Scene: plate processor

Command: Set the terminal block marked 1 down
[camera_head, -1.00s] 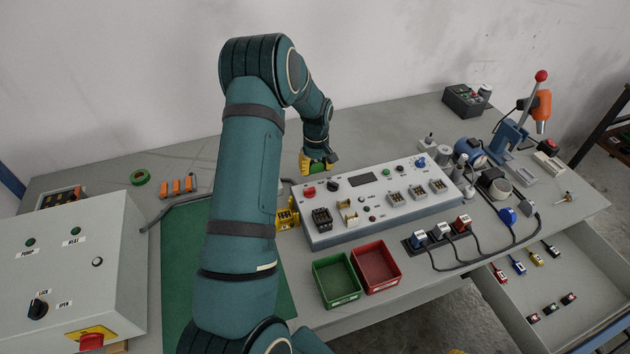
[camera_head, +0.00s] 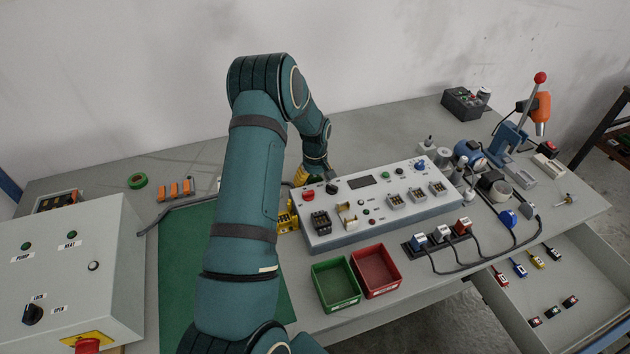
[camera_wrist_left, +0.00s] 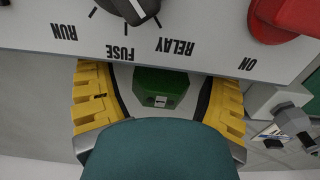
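A green block (camera_wrist_left: 160,88) with a small white label shows in the left wrist view, just beside the edge of the control panel. I cannot read its mark, and my own wrist partly covers the view below it. My left gripper (camera_wrist_left: 160,98) has one yellow finger on each side of the block, with light gaps between the dark pads and the block, so it looks open around it. In the head view my left gripper (camera_head: 308,176) is low behind the left end of the control panel (camera_head: 385,200); the block is hidden there. My right gripper is not in view.
The panel's knobs and red button (camera_head: 309,195) are close to the gripper. A green bin (camera_head: 335,283) and a red bin (camera_head: 376,270) stand in front. A grey cabinet (camera_head: 70,270) is at left. The bench behind the panel is mostly clear.

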